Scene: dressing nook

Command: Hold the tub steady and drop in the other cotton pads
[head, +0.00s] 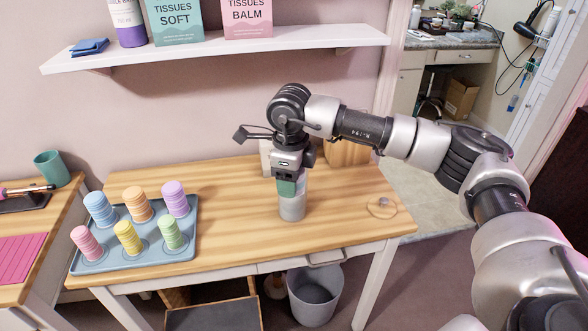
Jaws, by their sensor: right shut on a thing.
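The tub (292,209) is a pale grey upright cylinder standing on the wooden table. My right gripper (288,187) points down at the tub's top and is shut on it; the gripper hides the tub's rim and opening. My left gripper is not in view.
A round wooden lid-like disc (382,208) lies at the table's right. A wooden block (346,153) and a pale object partly behind my gripper stand at the back. A shelf (220,48) hangs above. The table (240,225) is bare between tray and tub. A bin (315,300) stands below.

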